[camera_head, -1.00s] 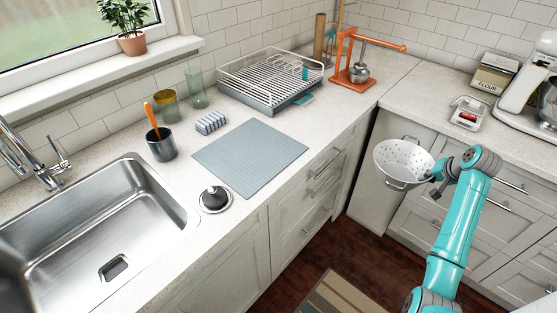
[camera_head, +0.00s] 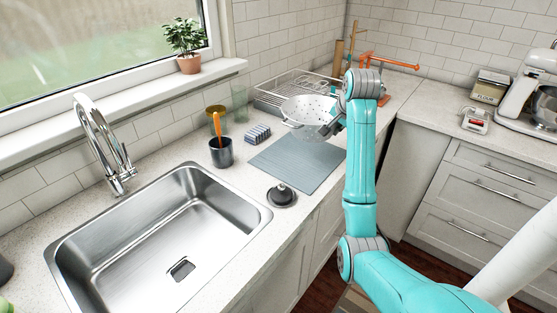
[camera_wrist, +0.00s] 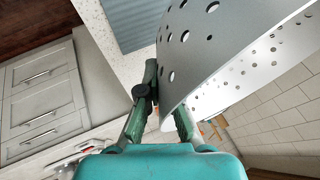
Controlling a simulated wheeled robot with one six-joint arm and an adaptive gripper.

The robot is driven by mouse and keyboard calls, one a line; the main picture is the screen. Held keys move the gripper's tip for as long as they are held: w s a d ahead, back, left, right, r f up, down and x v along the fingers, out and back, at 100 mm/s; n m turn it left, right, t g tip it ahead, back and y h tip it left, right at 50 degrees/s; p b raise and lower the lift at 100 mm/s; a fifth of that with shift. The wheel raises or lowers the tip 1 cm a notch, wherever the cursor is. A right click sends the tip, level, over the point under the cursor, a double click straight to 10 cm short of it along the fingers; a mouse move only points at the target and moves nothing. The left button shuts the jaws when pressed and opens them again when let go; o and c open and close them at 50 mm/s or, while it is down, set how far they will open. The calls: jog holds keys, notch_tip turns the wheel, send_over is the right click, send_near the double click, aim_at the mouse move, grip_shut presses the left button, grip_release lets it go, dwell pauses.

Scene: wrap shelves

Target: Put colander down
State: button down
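The white colander (camera_head: 306,112) with round holes is in my gripper, in the air above the far part of the blue-grey mat (camera_head: 284,172). It is large in the wrist view (camera_wrist: 235,60), where a corner of the mat (camera_wrist: 135,20) also shows. My gripper (camera_wrist: 165,105) has its green fingers on either side of the colander's rim and seems shut on it. In the head view my wrist hides most of the gripper (camera_head: 335,122). The mat lies flat on the counter with nothing on it.
A wire dish rack (camera_head: 268,98) stands behind the colander. A sponge (camera_head: 257,134), a dark cup (camera_head: 221,152) with an orange-handled tool, and glasses (camera_head: 240,105) stand left of the mat. A black stopper (camera_head: 281,195) lies before it, by the sink (camera_head: 160,235).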

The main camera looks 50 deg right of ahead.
aim_at(324, 141)
jog(key=shift+w+a+r, duration=0.1)
jog(key=shift+w+a, duration=0.35)
jog(key=shift+a, duration=0.2)
jog(key=shift+w+a+r, duration=0.1)
jog(key=shift+w+a, duration=0.3)
jog(key=shift+a, duration=0.2)
jog(key=f, duration=0.5)
jog(key=shift+w+a+f, duration=0.1)
jog(key=shift+a, duration=0.15)
jog(key=shift+d+f, duration=0.1)
jog(key=shift+f, duration=2.15)
jog(key=shift+f, duration=0.15)
jog(key=c, duration=1.3)
grip_release()
